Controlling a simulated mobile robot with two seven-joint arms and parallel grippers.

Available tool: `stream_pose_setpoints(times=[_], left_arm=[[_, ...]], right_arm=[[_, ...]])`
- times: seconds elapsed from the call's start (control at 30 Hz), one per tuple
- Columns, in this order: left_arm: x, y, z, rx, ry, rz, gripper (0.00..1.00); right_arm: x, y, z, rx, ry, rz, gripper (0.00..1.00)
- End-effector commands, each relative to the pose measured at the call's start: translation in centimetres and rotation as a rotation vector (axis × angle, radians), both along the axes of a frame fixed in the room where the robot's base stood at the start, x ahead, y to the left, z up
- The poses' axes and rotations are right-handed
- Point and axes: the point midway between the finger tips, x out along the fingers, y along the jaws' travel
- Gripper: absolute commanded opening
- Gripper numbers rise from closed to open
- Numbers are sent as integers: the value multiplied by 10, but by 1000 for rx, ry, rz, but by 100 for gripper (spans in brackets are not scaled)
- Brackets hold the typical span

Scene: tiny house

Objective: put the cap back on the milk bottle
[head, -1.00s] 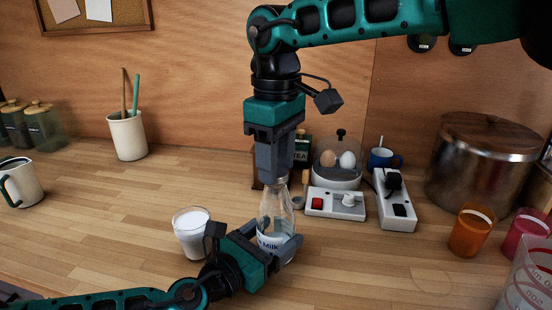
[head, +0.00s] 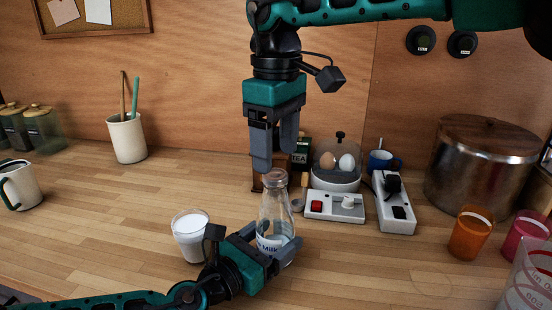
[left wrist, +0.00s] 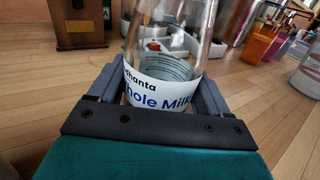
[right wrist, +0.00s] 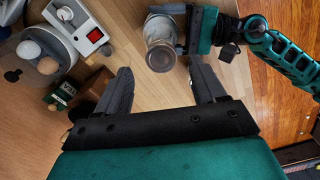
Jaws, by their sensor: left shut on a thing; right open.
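The bottle's top (right wrist: 160,56) shows in the right wrist view as a round, pale-rimmed disc beyond the fingertips. I cannot tell whether this is the cap or the bare mouth. No separate cap shows elsewhere.
A glass of milk (head: 190,235) stands left of the bottle, close to my left wrist. A switch box (head: 335,206), a power strip (head: 394,205) and an egg cooker (head: 336,180) stand behind to the right. The left counter is mostly clear.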

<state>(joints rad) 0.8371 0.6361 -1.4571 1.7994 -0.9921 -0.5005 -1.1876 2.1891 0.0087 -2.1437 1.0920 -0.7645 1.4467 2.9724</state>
Motion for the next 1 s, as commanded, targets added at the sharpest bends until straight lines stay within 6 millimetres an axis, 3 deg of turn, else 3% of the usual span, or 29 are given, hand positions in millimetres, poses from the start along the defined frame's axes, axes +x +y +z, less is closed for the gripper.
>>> stream_pose_setpoints(times=[0.17,0.57,0.77,1.0], left_arm=[[0,0,0,1,1,0,0],[0,0,-1,1,1,0,0],[0,0,-1,1,1,0,0],[0,0,-1,1,1,0,0]], right_arm=[[0,0,15,-1,0,0,70],[-1,0,15,-1,2,34,66],[-2,2,16,-3,3,280,66],[-3,5,19,-4,5,756,66]])
